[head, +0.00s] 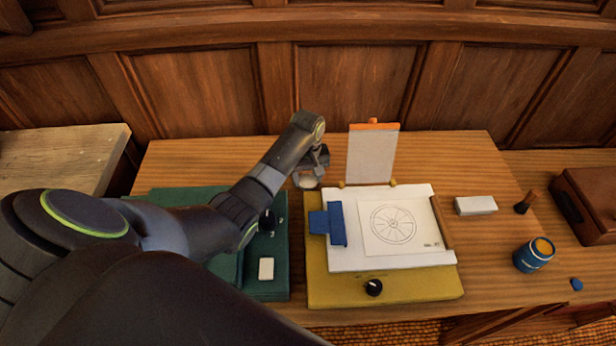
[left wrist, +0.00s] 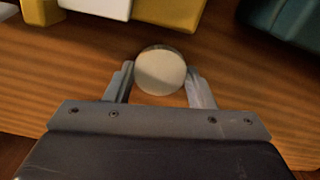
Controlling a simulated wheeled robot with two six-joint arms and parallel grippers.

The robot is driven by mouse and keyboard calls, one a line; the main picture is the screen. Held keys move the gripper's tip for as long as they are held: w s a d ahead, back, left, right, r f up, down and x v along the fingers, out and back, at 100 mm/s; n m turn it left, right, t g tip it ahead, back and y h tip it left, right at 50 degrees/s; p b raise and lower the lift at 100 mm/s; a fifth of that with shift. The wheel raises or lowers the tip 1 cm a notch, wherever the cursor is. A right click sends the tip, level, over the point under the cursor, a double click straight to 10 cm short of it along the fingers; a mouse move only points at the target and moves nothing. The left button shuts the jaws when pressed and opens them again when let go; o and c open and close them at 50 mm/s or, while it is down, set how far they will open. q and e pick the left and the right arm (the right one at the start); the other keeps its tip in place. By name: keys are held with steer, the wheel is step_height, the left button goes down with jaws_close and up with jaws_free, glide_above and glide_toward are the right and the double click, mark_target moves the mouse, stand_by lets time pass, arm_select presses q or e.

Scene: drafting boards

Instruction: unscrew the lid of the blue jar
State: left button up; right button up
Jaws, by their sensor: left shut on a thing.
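The blue jar (head: 534,254) stands on the table at the right. It has a pale band around its side, and its round top is orange; I cannot tell if that is a lid or the contents. A small blue piece (head: 577,284) lies on the table beside it. My left gripper (head: 308,178) is far to the left of the jar, behind the boards. It is shut on a pale round thing (left wrist: 161,71), which sits between the two fingers in the left wrist view. My right gripper is not in view.
A yellow drafting board (head: 330,288) with a white sheet and blue clamp lies mid-table, a green board (head: 275,288) left of it. A pale upright card (head: 371,158), a white block (head: 476,205), a dark peg (head: 525,201) and a brown case (head: 588,200) stand around.

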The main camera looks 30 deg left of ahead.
mark_target(307, 181)
arm_select(q)
steer(key=shift+f, duration=0.2)
steer(key=o, duration=1.1)
steer(key=shift+f, duration=0.1)
step_height(307, 181, up, 12)
steer(key=shift+r, duration=0.2)
